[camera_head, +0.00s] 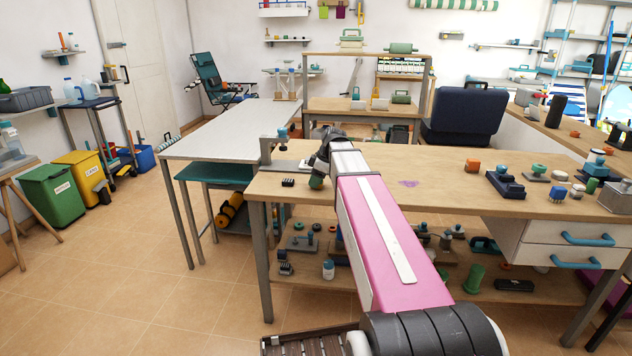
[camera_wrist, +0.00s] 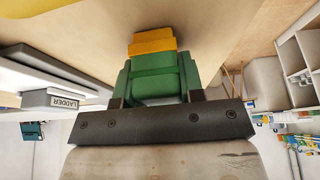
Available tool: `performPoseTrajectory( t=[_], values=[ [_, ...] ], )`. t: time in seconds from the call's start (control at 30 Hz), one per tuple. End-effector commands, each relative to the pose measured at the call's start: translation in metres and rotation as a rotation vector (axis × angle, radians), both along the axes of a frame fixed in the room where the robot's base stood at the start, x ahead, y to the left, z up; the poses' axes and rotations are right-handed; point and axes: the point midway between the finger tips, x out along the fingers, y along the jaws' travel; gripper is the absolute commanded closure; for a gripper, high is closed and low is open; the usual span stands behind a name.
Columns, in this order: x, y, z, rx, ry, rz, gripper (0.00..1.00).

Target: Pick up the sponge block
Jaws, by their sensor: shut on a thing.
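My gripper (camera_wrist: 154,68) is shut on a small block, which I take to be the sponge block (camera_wrist: 152,42). Its far end is yellow-orange, and green shows behind it between the jaws. Where the green of the block ends and the green of the fingers begins is hard to tell. In the head view my gripper (camera_head: 317,181) points down over the left part of the wooden workbench (camera_head: 350,160). The block is too small or hidden to make out there. I cannot tell whether it touches the bench top.
A small dark block (camera_head: 288,182) lies left of my gripper near the bench's left edge. A grey clamp-like stand (camera_head: 270,150) is behind it. The bench middle is mostly clear.

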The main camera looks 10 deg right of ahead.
Motion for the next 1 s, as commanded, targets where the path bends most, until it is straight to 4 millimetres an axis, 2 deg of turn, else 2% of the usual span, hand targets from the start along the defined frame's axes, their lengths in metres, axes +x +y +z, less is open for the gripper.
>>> performPoseTrajectory(
  t=[0.23,0.43,0.7,1.0],
  values=[
    [0.0,0.0,0.012,0.0,-0.001,0.001,0.91],
    [0.001,0.0,0.042,0.0,-0.002,0.0,0.91],
    [-0.048,0.043,0.077,-0.001,-0.002,0.002,0.91],
    [-0.078,0.073,0.103,0.0,0.001,0.001,0.91]
  ],
)
